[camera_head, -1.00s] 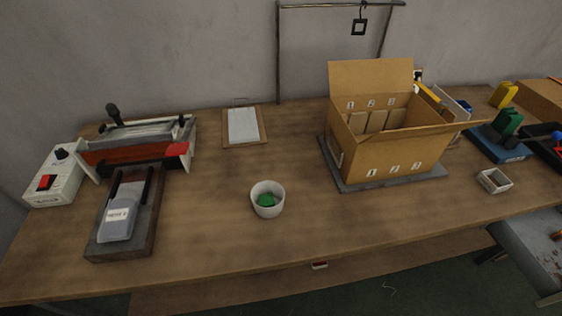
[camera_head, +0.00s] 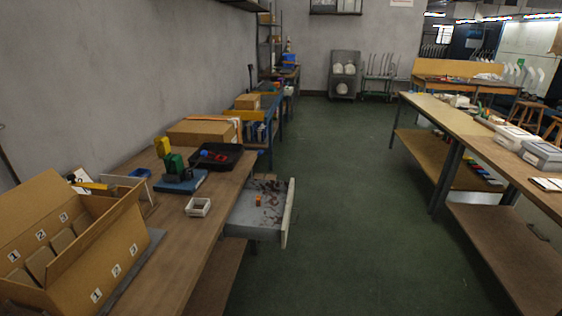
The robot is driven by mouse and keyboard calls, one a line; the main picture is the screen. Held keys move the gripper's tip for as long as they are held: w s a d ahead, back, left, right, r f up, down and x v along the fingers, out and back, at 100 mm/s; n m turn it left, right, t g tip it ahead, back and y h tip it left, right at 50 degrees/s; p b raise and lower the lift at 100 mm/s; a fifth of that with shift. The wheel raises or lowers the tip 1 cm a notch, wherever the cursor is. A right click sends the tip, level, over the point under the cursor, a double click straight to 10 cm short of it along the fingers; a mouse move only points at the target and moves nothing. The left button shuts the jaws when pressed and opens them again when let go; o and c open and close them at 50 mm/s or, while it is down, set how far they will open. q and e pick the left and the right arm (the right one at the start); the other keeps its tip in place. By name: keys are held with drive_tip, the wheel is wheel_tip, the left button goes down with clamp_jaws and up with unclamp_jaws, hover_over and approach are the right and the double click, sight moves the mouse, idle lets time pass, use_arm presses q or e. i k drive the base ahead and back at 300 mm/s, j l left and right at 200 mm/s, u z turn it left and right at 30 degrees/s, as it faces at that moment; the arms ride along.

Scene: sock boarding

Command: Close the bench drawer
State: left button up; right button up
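The bench drawer (camera_head: 258,209) stands open, pulled out to the right from under the right end of the wooden bench (camera_head: 190,235). Its pale front panel (camera_head: 288,213) faces the aisle. Neither of my grippers shows in the head view, so nothing is seen touching the drawer.
On the bench are an open cardboard box (camera_head: 70,240), a small white tray (camera_head: 198,207), a blue-based green and yellow device (camera_head: 178,172) and a black tray (camera_head: 217,156). Green floor (camera_head: 345,200) is clear between this bench and the long table (camera_head: 452,125) at right.

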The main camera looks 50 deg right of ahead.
sight(269, 222)
drive_tip(key=k+z, duration=0.1)
drive_tip(key=z, duration=0.3)
drive_tip(key=k+l+z, duration=0.1)
drive_tip(key=z, duration=0.25)
drive_tip(key=l+z, duration=0.15)
drive_tip(key=z, duration=0.25)
drive_tip(key=k+l+z, duration=0.1)
drive_tip(key=z, duration=0.3)
